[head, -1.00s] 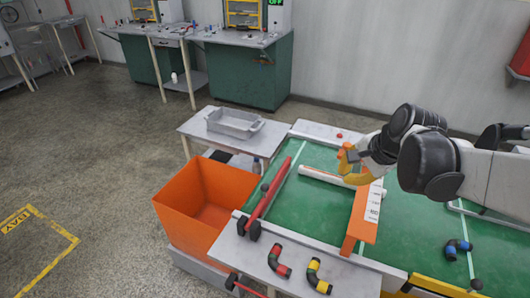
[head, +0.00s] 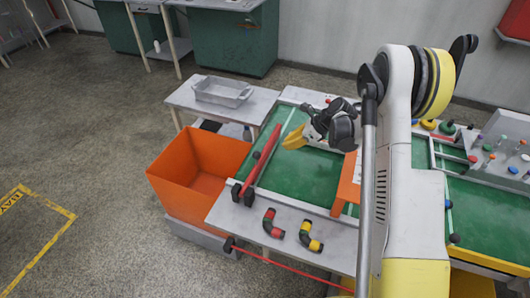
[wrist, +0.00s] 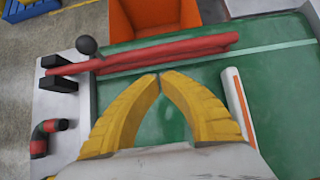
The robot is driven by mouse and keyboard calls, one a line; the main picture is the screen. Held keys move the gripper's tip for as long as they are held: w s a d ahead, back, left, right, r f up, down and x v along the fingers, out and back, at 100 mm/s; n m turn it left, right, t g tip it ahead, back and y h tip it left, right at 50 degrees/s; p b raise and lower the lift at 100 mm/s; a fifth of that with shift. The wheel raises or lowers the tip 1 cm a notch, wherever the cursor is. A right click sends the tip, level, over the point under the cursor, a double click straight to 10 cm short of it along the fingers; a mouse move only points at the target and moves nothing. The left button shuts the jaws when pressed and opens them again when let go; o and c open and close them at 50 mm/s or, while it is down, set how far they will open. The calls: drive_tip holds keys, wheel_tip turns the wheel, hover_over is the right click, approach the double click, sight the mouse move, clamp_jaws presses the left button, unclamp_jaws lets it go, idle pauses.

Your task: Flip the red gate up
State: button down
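The red gate (head: 262,158) is a long red bar lying low across the left end of the green belt (head: 310,172), beside the orange bin. Its near end sits at black brackets (head: 242,192), and a black ball knob shows beside it. In the wrist view the gate (wrist: 160,53) runs across the top, with the knob (wrist: 86,45) near its left end. My gripper (head: 288,141) hangs over the belt to the right of the gate, apart from it. In the wrist view its yellow fingers (wrist: 160,75) meet at the tips, with nothing seen between them.
An orange bin (head: 192,168) stands left of the gate. A grey tray (head: 222,91) sits on a side table behind. Red-black (head: 269,221) and yellow-black (head: 310,236) hose elbows lie on the front ledge. An orange-edged white piece (wrist: 236,100) is right of my fingers.

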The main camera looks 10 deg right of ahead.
sight(269, 154)
idle(0.3)
drive_tip(key=b+x, duration=0.3)
drive_tip(key=x, duration=0.7)
drive_tip(key=shift+w, duration=0.1)
